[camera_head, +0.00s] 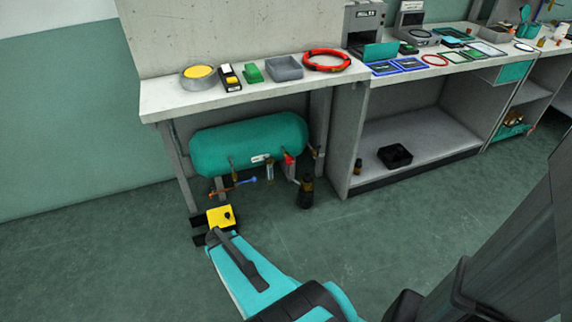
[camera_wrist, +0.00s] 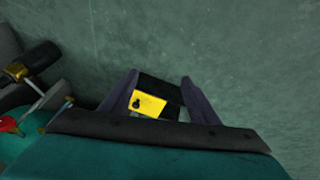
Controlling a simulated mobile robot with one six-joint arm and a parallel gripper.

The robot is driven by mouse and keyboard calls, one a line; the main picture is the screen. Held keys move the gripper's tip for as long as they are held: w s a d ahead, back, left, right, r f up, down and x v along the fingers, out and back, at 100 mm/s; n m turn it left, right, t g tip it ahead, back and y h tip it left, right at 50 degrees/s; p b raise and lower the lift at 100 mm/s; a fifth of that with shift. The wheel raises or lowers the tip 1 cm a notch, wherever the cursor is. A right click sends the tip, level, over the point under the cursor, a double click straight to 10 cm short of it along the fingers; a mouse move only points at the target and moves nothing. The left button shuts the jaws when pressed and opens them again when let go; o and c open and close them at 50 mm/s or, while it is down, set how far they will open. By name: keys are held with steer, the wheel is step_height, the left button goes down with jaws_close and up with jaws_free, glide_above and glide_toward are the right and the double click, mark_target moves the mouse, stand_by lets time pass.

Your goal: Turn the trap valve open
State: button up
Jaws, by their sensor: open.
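Under the left bench, a teal tank (camera_head: 250,143) has small brass and red-handled fittings below it. A blue lever (camera_head: 246,181) on a brass fitting (camera_head: 220,191) shows under its left part, roughly crosswise. I cannot tell for certain which fitting is the trap valve. In the wrist view, my gripper (camera_wrist: 158,82) is open, its two dark fingers spread apart. A yellow block (camera_wrist: 148,103) with a black knob shows between them; it also shows in the head view (camera_head: 221,216) at the end of my arm. Nothing shows gripped. The blue lever lies beyond, up and right.
A dark bottle-like part (camera_head: 305,194) hangs near the tank's right side. The left bench (camera_head: 210,98) overhangs the tank, with a leg (camera_head: 178,165) at its left. A black tray (camera_head: 395,156) lies on the lower shelf. The floor (camera_head: 110,260) at left is clear.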

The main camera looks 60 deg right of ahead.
steer(key=w+d+f+m+t+h+b, duration=0.1)
steer(key=w+d+m+t+h+b, duration=0.3)
steer(key=d, duration=1.1)
steer(key=n+t+h+b, duration=0.25)
steer(key=t+b, duration=0.55)
steer(key=b, duration=0.9)
glide_toward(287, 155)
steer(key=s+a+f, duration=0.1)
steer(key=s+a, duration=0.1)
steer(key=shift+f+m+h, duration=0.15)
steer(key=shift+m+h, duration=0.2)
steer(key=shift+d, duration=0.1)
steer(key=b+x, duration=0.2)
steer(key=x, duration=0.3)
steer(key=b+x, duration=0.2)
steer(key=x, duration=0.4)
steer(key=shift+w+d+f, duration=0.2)
steer(key=shift+f, duration=0.05)
steer(key=shift+b+x, duration=0.35)
steer(key=shift+x, duration=0.75)
steer(key=shift+r, duration=0.15)
